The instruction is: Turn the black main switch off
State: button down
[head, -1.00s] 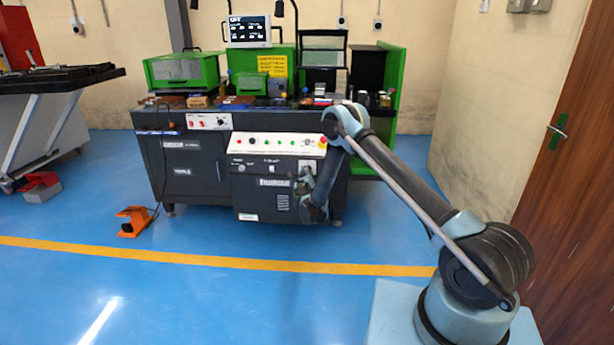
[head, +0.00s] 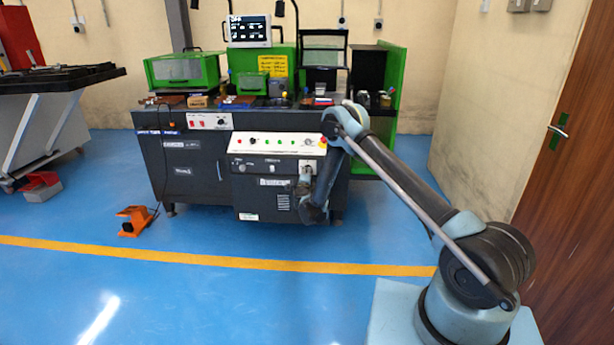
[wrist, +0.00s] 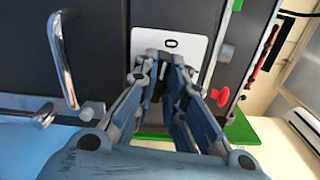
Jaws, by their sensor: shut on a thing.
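The black main switch (wrist: 157,88) sits on a white plate (wrist: 191,47) with a "0" mark, on the dark front of the machine. Most of the switch is hidden between my fingers in the wrist view, so I cannot tell its setting. My gripper (wrist: 160,78) is shut on the switch, its two fingers on either side of it. In the head view my gripper (head: 303,184) is at the lower right of the machine front, and the white plate (head: 306,167) shows just above it.
The bender's control panel (head: 278,143) with coloured buttons is above the plate. In the wrist view a metal handle (wrist: 62,60) stands out to the left and a red knob (wrist: 220,96) to the right. An orange foot pedal (head: 134,221) is on the floor. The floor ahead is clear.

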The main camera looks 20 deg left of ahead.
jog(key=shift+s+f+n, duration=0.1)
jog(key=shift+n, duration=0.4)
jog(key=shift+a, duration=0.1)
jog(key=c, duration=1.7)
grip_release()
jog(key=shift+o, duration=0.2)
jog(key=v, duration=0.7)
jog(key=shift+s, duration=0.15)
